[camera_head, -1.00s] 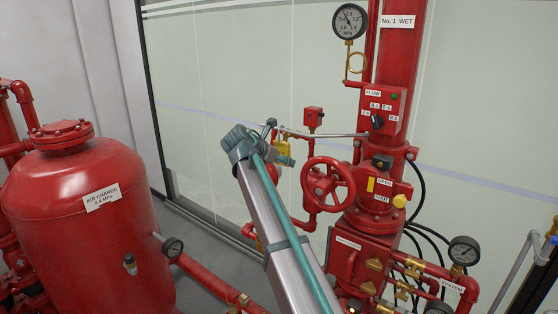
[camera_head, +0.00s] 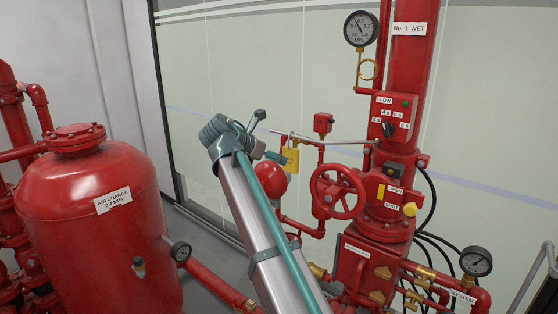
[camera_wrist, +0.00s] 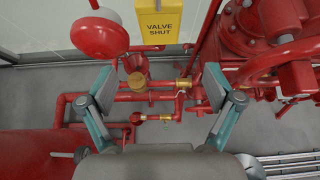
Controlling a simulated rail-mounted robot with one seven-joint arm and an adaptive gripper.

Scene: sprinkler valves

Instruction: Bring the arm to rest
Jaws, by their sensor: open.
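My gripper (camera_wrist: 158,90) shows in the wrist view with its two teal-and-grey fingers spread wide and nothing between them. It points down over red pipework and the grey floor. In the head view my arm (camera_head: 262,230) rises from the bottom middle to a bent joint left of the red valve assembly. A yellow "VALVE SHUT" tag (camera_wrist: 163,22) is ahead of the fingers in the wrist view.
A red handwheel (camera_head: 337,192) and valve column (camera_head: 395,160) stand right of the arm. A large red tank (camera_head: 85,235) stands left. Pipes (camera_wrist: 155,97) lie below the gripper.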

